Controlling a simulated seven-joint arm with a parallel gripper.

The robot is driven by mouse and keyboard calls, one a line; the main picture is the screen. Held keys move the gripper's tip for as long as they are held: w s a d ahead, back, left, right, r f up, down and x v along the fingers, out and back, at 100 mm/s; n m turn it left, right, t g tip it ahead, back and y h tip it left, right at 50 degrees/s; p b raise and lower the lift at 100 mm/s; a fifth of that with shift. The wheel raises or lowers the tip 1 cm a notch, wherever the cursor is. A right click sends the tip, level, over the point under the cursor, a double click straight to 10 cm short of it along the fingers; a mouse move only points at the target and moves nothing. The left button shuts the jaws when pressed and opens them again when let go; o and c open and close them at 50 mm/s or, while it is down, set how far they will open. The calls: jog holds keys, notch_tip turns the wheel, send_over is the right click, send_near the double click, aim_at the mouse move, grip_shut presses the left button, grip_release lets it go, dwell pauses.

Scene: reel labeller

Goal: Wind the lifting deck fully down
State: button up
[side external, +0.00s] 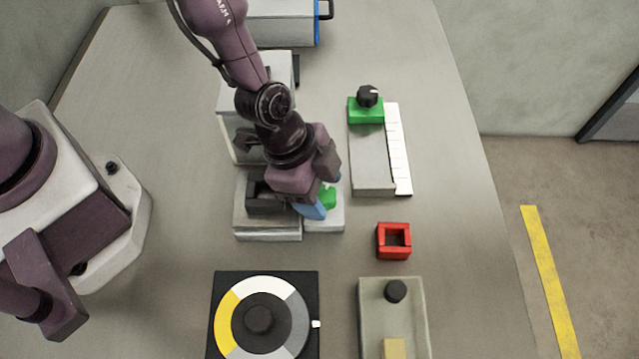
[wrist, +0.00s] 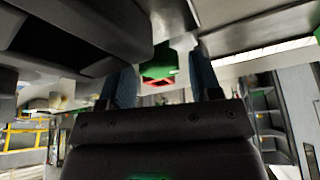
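My gripper (side external: 316,206) points down over the front right of the grey and white machine at the table's middle. Its blue fingers stand apart in the wrist view (wrist: 163,82). A green part (side external: 328,194) is beside the fingers on the machine's pale right-hand block (side external: 325,222). In the wrist view the green part (wrist: 158,66) shows between and beyond the fingers; I cannot tell whether they touch it. A dark block (side external: 262,197) sits on the machine's grey left base (side external: 267,226). I cannot tell which part is the lifting deck or its height; my wrist hides some of the machine.
A red square frame (side external: 393,240) lies to the right. A grey slide with a green block (side external: 365,111) and white scale (side external: 398,150) stands behind it. A dial (side external: 261,318) and a box with a black knob (side external: 396,291) are in front. Bare table lies between them.

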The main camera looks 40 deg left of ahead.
jog(key=c, duration=0.7)
jog(key=shift+s+n, duration=0.1)
jog(key=shift+n, duration=0.3)
jog(key=n, duration=0.2)
jog(key=n+t+y, duration=0.1)
jog(key=n, duration=0.1)
jog(key=shift+s+d+n+t, duration=0.2)
jog(key=shift+n+t, duration=0.1)
jog(key=shift+n, duration=0.1)
jog(key=n+y, duration=0.1)
jog(key=n, duration=0.1)
jog(key=n+y, duration=0.1)
jog(key=n, duration=0.2)
jog(key=shift+d+t, duration=0.1)
jog(key=shift+t, duration=0.3)
jog(key=shift+w+n, duration=0.1)
jog(key=shift+n, duration=0.2)
jog(key=o, duration=0.9)
jog(key=shift+y, duration=0.3)
jog(key=shift+o, duration=0.2)
jog(key=shift+a, duration=0.2)
